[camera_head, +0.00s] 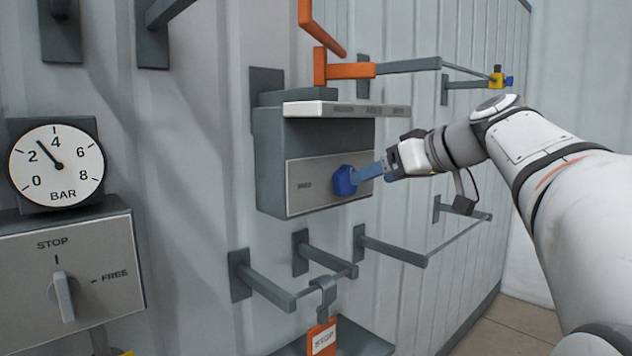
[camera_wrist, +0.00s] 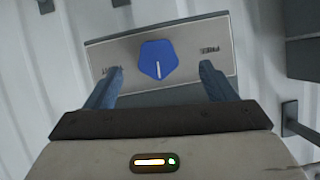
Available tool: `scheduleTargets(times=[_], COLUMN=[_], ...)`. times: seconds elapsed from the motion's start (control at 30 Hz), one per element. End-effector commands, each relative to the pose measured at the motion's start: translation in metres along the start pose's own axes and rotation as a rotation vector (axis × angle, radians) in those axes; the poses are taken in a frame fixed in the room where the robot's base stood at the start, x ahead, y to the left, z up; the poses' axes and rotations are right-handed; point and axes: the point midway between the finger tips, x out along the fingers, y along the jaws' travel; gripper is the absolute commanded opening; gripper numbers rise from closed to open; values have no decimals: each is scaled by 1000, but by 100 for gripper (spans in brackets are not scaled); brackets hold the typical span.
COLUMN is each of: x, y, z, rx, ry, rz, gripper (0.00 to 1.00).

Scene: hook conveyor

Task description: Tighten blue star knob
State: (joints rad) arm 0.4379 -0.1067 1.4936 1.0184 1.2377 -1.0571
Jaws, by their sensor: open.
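The blue star knob (camera_head: 345,181) sits on the light face plate of a grey box (camera_head: 272,160) on the wall. In the wrist view the knob (camera_wrist: 158,60) shows a white pointer line, with lettering on the plate to either side of it. My gripper (camera_head: 368,172) reaches in from the right. In the wrist view its two blue fingers (camera_wrist: 158,80) are apart, one on each side of the knob, with visible gaps. The fingertips are close to the plate; whether they touch anything cannot be told.
A white-topped labelled ledge (camera_head: 345,108) juts out above the knob. An orange bar (camera_head: 345,70) and grey rails (camera_head: 392,250) stick out around the box. A pressure gauge (camera_head: 56,165) and a STOP/FREE switch (camera_head: 63,296) are at the left. An orange tag (camera_head: 322,338) hangs below.

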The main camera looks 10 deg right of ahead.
Motion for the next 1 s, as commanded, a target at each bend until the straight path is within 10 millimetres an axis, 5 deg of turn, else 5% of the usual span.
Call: scheduleTargets(times=[0.17,0.63,1.0], x=[-1,64,70], y=[6,5,6], z=[-18,-22,-20], rx=[-51,-49,-49], ry=[51,50,50], rz=[-10,-9,-6], gripper=[78,78,77])
